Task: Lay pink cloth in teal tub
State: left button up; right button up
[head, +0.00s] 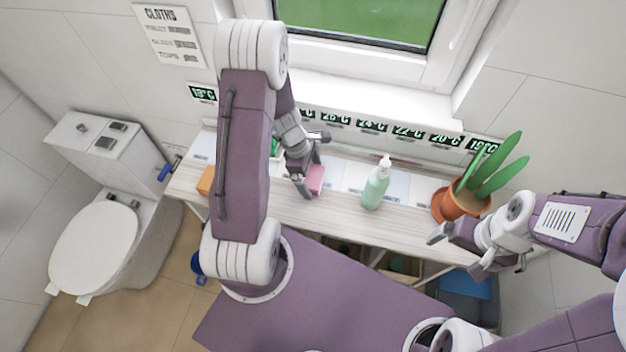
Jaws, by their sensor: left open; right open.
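A pink cloth (317,179) lies folded on the cart top (343,212), left of the middle. My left gripper (309,178) is open right over the cloth's left side, with its fingers pointing down; I cannot tell whether they touch the cloth. The gripper hides part of the cloth. My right gripper (459,254) is open and empty by the front right edge of the cart, below the potted plant. I cannot make out a teal tub in this view; my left arm covers part of the cart.
A pale green pump bottle (375,187) stands right of the cloth. A terracotta pot (463,203) with a plant stands at the right end. An orange item (205,181) sits at the left end. A dark bin (488,308) with blue contents is below right. A toilet (97,241) stands left.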

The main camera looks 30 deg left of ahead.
aim_at(316, 176)
pick_arm(q)
jog(key=shift+w+d+f, duration=0.1)
jog(key=shift+w+f, duration=0.05)
jog(key=c, duration=1.3)
notch_tip(316, 176, up, 4)
jog(key=shift+r+p, duration=0.2)
jog(key=shift+p, duration=0.45)
jog(key=s+d+r, duration=0.1)
jog(key=d+r, duration=0.1)
jog(key=d, duration=0.1)
jog(key=s+d+r, duration=0.1)
jog(key=d+r, duration=0.1)
jog(key=d, duration=0.2)
jog(key=s+d+r, duration=0.1)
jog(key=d+r, duration=0.1)
jog(key=d, duration=0.2)
jog(key=shift+s+d+r+p, duration=0.1)
jog(key=shift+s+r+p, duration=0.05)
jog(key=shift+r+p, duration=0.25)
